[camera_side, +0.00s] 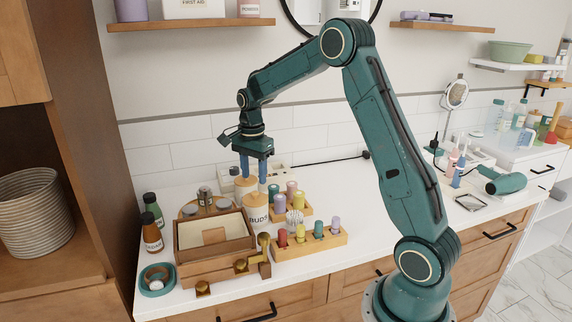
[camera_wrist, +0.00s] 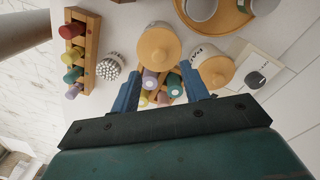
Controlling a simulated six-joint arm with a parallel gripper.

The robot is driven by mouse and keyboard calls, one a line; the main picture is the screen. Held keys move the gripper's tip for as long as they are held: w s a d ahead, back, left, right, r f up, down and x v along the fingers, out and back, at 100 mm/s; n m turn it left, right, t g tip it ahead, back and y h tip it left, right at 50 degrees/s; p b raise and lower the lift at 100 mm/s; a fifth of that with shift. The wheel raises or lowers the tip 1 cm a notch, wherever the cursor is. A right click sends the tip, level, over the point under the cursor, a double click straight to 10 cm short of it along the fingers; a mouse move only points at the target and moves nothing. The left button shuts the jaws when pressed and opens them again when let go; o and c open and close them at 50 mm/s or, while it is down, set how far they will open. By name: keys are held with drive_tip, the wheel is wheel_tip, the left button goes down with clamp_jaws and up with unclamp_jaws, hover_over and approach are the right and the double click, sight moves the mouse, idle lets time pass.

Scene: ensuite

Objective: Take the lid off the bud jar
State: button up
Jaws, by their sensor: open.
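The bud jar (camera_side: 258,214) is white with a "BUDS" label and stands on the counter left of the front bottle rack. Its round wooden lid (camera_side: 253,200) with a knob is on, and the lid also shows in the wrist view (camera_wrist: 158,46). My gripper (camera_side: 254,181) points down above the jar, its two blue fingers apart and empty. In the wrist view my fingertips (camera_wrist: 159,70) lie either side of the lid's near edge. A second wooden-lidded jar (camera_wrist: 216,72) stands close behind, beside one finger; the side view hides most of it.
A wooden rack of several bottles (camera_side: 331,242) stands front right, a smaller bottle rack (camera_side: 305,210) behind. A wooden box (camera_side: 192,272), round tray (camera_side: 187,210) and dark bottles (camera_side: 152,237) crowd the left.

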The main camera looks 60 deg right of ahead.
sight(255, 192)
drive_tip(key=shift+a+f, duration=0.1)
drive_tip(key=shift+f, duration=2.5)
clamp_jaws()
drive_tip(key=shift+r, duration=0.15)
wheel_tip(255, 192, up, 20)
